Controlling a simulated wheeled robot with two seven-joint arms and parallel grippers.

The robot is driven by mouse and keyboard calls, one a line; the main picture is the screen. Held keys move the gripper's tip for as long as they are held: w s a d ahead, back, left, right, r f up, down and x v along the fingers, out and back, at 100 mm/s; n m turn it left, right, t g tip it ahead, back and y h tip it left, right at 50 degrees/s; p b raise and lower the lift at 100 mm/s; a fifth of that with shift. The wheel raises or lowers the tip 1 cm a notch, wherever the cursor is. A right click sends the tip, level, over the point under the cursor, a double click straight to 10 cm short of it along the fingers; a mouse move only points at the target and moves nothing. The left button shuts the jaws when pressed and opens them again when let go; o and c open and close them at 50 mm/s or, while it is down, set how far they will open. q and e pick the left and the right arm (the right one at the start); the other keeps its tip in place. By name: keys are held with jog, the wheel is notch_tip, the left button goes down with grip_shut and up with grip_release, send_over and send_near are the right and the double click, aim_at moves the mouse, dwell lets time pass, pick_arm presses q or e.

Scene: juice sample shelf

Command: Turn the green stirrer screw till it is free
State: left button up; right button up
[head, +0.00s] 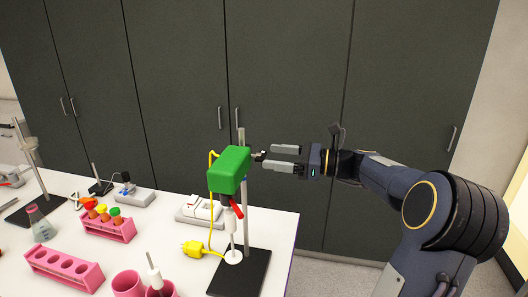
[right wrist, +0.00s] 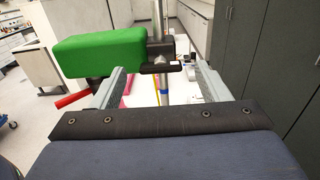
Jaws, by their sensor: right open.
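The green stirrer (head: 229,168) is mounted on a metal stand rod (head: 242,140) above a black base plate (head: 240,272). A small dark clamp screw (head: 258,156) sticks out from the stirrer's right side. My right gripper (head: 270,157) is open and level with the screw, its fingertips just to the right of it. In the right wrist view the stirrer (right wrist: 112,55) is at upper left, and the black bar-shaped screw head (right wrist: 161,67) appears between the open fingers (right wrist: 162,74). I cannot tell whether the fingers touch it. My left gripper is out of view.
A yellow plug (head: 192,248) and a white power strip (head: 200,211) lie left of the stand.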

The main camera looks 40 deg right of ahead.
aim_at(258, 156)
jog(key=shift+x, duration=1.3)
jog(key=c, duration=1)
jog(key=shift+f, duration=0.1)
